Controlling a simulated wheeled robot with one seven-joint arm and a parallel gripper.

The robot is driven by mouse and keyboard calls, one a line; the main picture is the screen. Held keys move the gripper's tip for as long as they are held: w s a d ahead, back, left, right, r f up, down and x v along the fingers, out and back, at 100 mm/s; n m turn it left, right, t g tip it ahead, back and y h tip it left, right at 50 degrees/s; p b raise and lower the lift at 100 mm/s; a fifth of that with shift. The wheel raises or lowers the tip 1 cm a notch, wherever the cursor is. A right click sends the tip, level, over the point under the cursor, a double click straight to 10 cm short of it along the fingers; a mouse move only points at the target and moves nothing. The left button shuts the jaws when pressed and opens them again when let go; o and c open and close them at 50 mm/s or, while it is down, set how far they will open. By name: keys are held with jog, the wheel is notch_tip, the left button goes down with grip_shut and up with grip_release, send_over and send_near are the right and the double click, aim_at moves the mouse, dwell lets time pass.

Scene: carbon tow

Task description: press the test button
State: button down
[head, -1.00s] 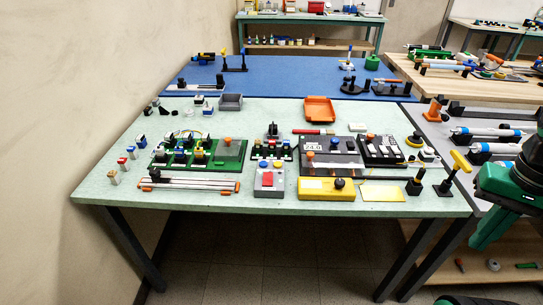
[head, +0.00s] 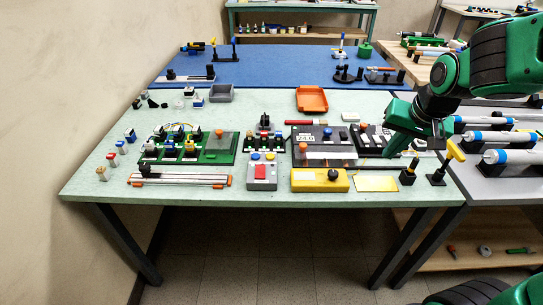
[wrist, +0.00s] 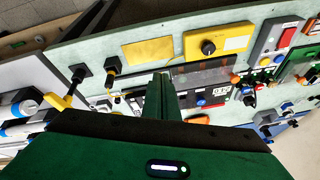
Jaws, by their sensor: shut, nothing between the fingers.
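No button carries a test label that I can read. A grey control box (head: 262,184) with a large red button (head: 260,172) and small blue and yellow buttons stands at the front middle of the pale green table. It also shows at upper right in the wrist view (wrist: 273,42). A yellow box (head: 308,182) with a black knob (head: 333,174) stands to its right. My gripper (head: 394,152) is shut and empty, above the right part of the table. In the wrist view its fingers (wrist: 160,80) point toward the dark units, apart from the control box.
A green circuit board (head: 222,152) lies left of the grey box. Dark units (head: 325,136) with a clear cover lie behind the yellow box. A black post (head: 408,174) and a yellow-handled post (head: 453,152) stand at the right edge. An orange tray (head: 312,99) is behind.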

jog(key=w+a+n+t+y, duration=0.1)
jog(key=w+a, duration=0.3)
jog(key=a, duration=0.3)
jog(key=w+a+t+y, duration=0.1)
jog(key=w+a, duration=0.4)
jog(key=a, duration=0.2)
jog(key=n+t+y, duration=0.1)
jog(key=y, duration=0.2)
send_over(273, 158)
jog(key=shift+a+r, duration=0.1)
jog(key=shift+f, duration=4.4)
jog(key=shift+f, duration=0.1)
jog(key=shift+f, duration=0.3)
